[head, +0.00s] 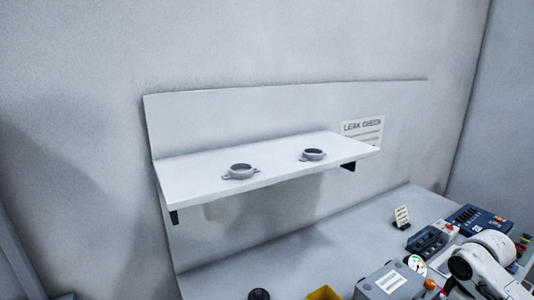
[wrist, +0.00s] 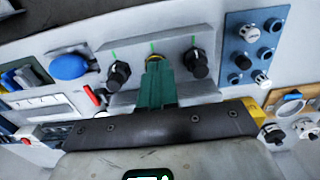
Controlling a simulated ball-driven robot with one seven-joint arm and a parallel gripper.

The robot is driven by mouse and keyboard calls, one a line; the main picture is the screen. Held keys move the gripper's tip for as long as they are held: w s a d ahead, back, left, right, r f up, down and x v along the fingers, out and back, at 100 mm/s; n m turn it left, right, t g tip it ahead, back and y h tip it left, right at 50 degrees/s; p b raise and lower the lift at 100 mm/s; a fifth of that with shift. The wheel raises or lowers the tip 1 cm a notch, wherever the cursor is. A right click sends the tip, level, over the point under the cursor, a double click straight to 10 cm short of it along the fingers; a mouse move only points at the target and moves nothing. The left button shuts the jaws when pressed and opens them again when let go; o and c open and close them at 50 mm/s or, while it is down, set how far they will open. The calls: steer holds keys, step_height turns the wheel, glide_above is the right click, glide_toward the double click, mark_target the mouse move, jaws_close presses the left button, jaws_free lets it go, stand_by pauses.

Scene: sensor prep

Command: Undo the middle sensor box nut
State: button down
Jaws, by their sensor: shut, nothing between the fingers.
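In the wrist view a grey sensor box (wrist: 216,84) has a row of fittings on its face, each with a thin green mark above it. A black nut (wrist: 118,73) sits at the left and another black nut (wrist: 196,63) at the right. My gripper (wrist: 154,64) has its green fingers shut together, with nothing held. The fingertips are in front of the middle place in the row.
In the wrist view, a blue panel with knobs (wrist: 254,45) stands right of the box and a blue rounded object (wrist: 69,66) left. In the head view, a white shelf (head: 205,182) holds two grey rings; equipment crowds the bench's right, with bare bench (head: 235,277) at left.

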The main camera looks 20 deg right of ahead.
step_height(320, 180, down, 5)
steer(key=b, duration=0.3)
steer(key=shift+s+a+f, duration=0.1)
steer(key=shift+a+f, duration=0.1)
steer(key=shift+f, duration=0.1)
steer(key=shift+f+b, duration=0.15)
steer(key=shift+b, duration=0.15)
steer(key=shift+d+p, duration=0.35)
steer(key=shift+p, duration=0.45)
steer(key=shift+w+p, duration=0.35)
steer(key=shift+d+f, duration=0.1)
steer(key=shift+d, duration=0.45)
steer(key=shift+s+d+p, duration=0.2)
steer(key=shift+d+p, duration=0.1)
steer(key=shift+d, duration=0.05)
steer(key=shift+d+r+p, duration=0.2)
steer(key=shift+r+p, duration=0.1)
steer(key=shift+p, duration=0.05)
